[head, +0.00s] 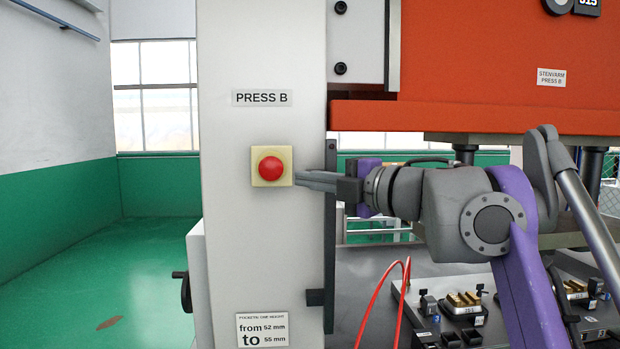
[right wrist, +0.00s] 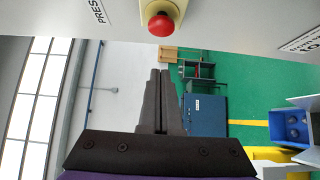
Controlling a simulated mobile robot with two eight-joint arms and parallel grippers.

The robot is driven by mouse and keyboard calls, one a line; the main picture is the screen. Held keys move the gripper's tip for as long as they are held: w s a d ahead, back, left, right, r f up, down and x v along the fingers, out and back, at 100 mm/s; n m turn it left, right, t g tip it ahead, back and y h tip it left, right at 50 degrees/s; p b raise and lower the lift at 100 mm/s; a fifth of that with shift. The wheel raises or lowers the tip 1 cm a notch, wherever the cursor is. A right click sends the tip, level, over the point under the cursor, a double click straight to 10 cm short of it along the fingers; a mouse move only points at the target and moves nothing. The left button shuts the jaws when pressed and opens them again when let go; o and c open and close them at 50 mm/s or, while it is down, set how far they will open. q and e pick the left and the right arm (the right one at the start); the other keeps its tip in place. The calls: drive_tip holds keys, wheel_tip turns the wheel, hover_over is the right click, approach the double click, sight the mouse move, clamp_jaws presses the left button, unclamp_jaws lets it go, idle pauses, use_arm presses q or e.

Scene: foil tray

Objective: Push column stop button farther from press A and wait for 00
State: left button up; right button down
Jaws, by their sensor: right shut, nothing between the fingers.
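A red stop button (head: 270,168) on a pale yellow square box is mounted on the white column (head: 225,230), below a "PRESS B" label (head: 262,98). My right gripper (head: 300,180) comes in from the right with its fingers shut and empty. In the head view its tips overlap or lie close to the right edge of the button's box; I cannot tell whether they touch. In the right wrist view the button (right wrist: 160,25) is at the top, and the shut fingers (right wrist: 160,75) point toward it with a visible gap in the picture. My left gripper is not in view.
The orange press beam (head: 480,60) with a "STENVARM PRESS B" label spans the upper right. A dark table with fixtures (head: 465,305) and a red cable (head: 385,290) are at lower right. The green floor (head: 110,270) left of the column is mostly clear.

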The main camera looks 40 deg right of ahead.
approach(265, 170)
drive_tip(key=w+a, duration=0.2)
drive_tip(key=a, duration=0.2)
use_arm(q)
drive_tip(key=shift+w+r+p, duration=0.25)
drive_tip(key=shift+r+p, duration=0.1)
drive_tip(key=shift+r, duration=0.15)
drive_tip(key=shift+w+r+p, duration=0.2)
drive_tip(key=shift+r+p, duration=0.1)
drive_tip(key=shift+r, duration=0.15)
use_arm(e)
drive_tip(key=shift+w+d, duration=0.65)
drive_tip(key=shift+w, duration=0.3)
drive_tip(key=shift+w+d, duration=0.7)
drive_tip(key=shift+w, duration=0.25)
